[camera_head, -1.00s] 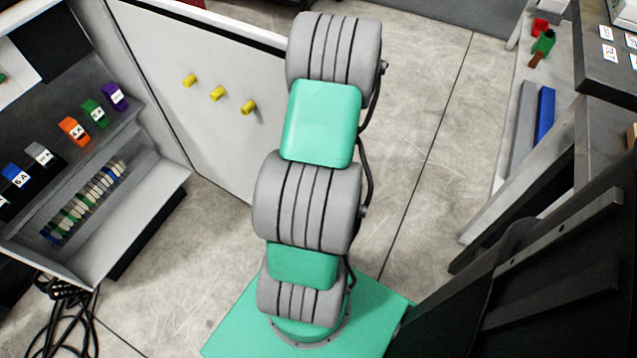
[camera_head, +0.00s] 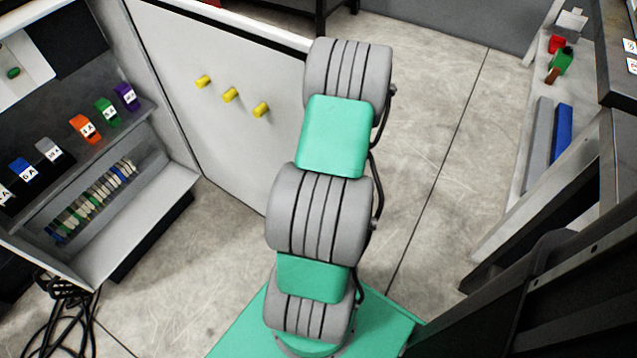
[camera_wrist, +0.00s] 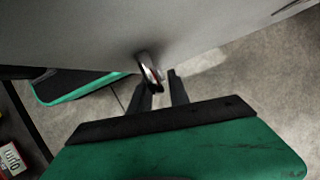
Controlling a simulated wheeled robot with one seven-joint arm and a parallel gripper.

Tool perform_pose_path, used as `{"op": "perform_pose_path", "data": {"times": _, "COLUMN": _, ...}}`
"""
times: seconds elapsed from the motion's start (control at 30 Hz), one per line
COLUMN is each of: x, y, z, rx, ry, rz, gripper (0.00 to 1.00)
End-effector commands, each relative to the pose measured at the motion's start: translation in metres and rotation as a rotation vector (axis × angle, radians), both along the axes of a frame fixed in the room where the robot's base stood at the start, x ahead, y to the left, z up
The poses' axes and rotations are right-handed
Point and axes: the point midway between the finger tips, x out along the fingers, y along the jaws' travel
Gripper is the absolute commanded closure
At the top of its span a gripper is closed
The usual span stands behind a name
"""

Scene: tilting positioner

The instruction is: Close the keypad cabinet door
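The cabinet door (camera_head: 230,140) is a pale grey panel with three yellow pegs, standing swung open at the right of the open cabinet (camera_head: 143,225). In the wrist view a grey panel (camera_wrist: 70,35), seemingly the door, fills the top. A small metallic handle or latch (camera_wrist: 149,70) with a red mark sits at its lower edge. My gripper (camera_wrist: 162,88) points at this panel, its two dark fingers apart, with the handle close to the left finger. I cannot tell if they touch. In the head view my arm hides the gripper and part of the door.
Coloured labelled parts (camera_head: 82,128) and a row of terminals (camera_head: 95,200) are inside the cabinet. Black cables (camera_head: 60,325) lie on the floor at lower left. A shelf with a blue bar (camera_head: 561,132) stands at right. Bare concrete floor (camera_head: 440,80) lies between.

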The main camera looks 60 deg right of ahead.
Motion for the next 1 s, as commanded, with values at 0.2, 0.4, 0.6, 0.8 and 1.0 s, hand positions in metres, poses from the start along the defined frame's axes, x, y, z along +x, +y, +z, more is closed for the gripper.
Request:
{"op": "perform_pose_path", "data": {"times": 0.2, "x": 0.0, "y": -0.0001, "z": 0.0002, "rx": 0.0, "ry": 0.0, "rz": 0.0, "gripper": 0.97}}
{"op": "perform_pose_path", "data": {"times": 0.4, "x": 0.0, "y": -0.0001, "z": 0.0002, "rx": 0.0, "ry": 0.0, "rz": 0.0, "gripper": 1.0}}
{"op": "perform_pose_path", "data": {"times": 0.6, "x": 0.0, "y": -0.0001, "z": 0.0003, "rx": 0.0, "ry": 0.0, "rz": 0.0, "gripper": 1.0}}
{"op": "perform_pose_path", "data": {"times": 0.8, "x": 0.0, "y": -0.0001, "z": 0.0003, "rx": 0.0, "ry": 0.0, "rz": 0.0, "gripper": 1.0}}
{"op": "perform_pose_path", "data": {"times": 1.0, "x": 0.0, "y": -0.0001, "z": 0.0003, "rx": 0.0, "ry": 0.0, "rz": 0.0, "gripper": 1.0}}
